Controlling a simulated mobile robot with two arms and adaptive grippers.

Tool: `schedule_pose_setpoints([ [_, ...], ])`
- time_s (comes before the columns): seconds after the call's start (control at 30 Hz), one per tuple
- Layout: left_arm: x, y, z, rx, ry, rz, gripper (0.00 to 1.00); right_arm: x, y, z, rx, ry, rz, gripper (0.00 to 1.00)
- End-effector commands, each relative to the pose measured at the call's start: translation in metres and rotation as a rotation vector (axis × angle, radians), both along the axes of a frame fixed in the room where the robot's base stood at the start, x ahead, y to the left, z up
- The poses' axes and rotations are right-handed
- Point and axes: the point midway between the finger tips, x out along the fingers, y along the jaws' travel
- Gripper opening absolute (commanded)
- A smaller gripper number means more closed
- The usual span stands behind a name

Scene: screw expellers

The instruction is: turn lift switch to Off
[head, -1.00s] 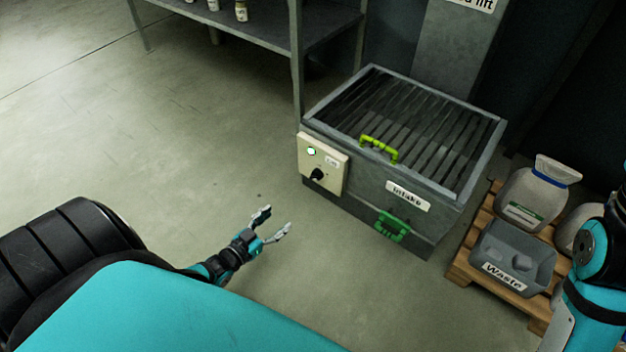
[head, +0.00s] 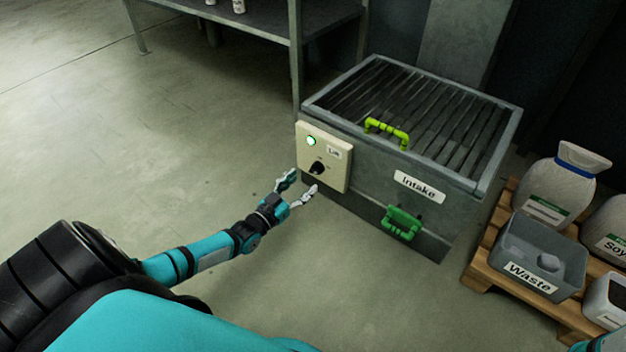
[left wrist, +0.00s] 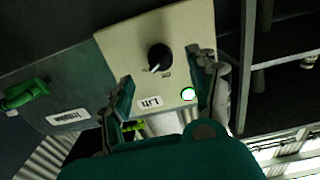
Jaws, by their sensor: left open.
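The lift switch is a black rotary knob (head: 317,168) on a cream control panel (head: 336,172) at the left side of the intake box. A green lamp (head: 311,141) glows above it, beside a small label. In the left wrist view the knob (left wrist: 159,57) shows upside down, with a pale pointer mark and a small marking beside it; the label (left wrist: 150,102) there reads "Lift". My left gripper (head: 301,184) is open and empty, just in front of and slightly below the knob, apart from it. In the left wrist view its fingers frame the panel. My right gripper is out of view.
The grey intake box (head: 432,225) has a grated top, a yellow-green handle (head: 387,133) and a green latch (head: 402,222). A metal shelf (head: 270,25) stands behind left. A pallet (head: 490,277) at right holds a waste bin (head: 540,257) and sacks. The floor at left is clear.

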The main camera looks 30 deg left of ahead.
Motion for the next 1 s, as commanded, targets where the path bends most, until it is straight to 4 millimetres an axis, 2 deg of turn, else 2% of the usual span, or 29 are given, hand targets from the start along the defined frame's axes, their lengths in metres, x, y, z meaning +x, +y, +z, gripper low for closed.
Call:
schedule_pose_setpoints([
  [0.03, 0.012, -0.001, -0.005, 0.001, -0.004, 0.000, 0.60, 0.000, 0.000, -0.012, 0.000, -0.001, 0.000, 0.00],
  [0.3, 0.051, -0.004, -0.003, 0.000, -0.001, 0.000, 0.60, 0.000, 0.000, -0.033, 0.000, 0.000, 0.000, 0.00],
  [0.43, 0.058, -0.004, -0.001, 0.000, 0.000, 0.000, 0.60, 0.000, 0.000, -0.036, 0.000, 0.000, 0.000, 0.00],
  [0.7, 0.059, -0.005, 0.000, 0.000, 0.001, 0.001, 0.60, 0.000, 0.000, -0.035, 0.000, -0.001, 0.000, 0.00],
  [0.77, 0.059, -0.005, 0.000, 0.000, 0.001, 0.001, 0.55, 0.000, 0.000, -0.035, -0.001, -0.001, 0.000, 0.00],
  [1.0, 0.059, -0.005, 0.000, 0.000, 0.001, 0.001, 0.23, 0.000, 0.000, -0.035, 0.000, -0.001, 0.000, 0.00],
])
